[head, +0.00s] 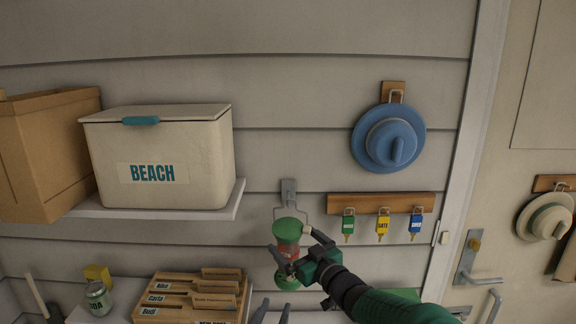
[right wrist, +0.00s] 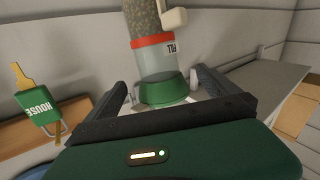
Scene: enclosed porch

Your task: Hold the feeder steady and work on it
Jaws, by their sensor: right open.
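The feeder (head: 288,231) hangs from a grey bracket (head: 288,194) on the wall, with a green top, a clear middle and a green base (head: 287,279). My right gripper (head: 298,247) is at it, hiding part of the middle. In the right wrist view, the feeder (right wrist: 160,62) shows its green end, a clear section with a red band and "FILL", and seed beyond. The open fingers stand on either side of the green end; I cannot tell whether they touch it. My left gripper (head: 272,314) is below, at the bottom edge, its two dark fingers apart and empty.
A key rack (head: 380,203) with several tagged keys is right of the feeder, under a blue hat (head: 388,139). A shelf (head: 150,212) bears a BEACH cooler (head: 165,152) and cardboard box (head: 50,150). A wooden file box (head: 190,297) and can (head: 98,299) are lower left.

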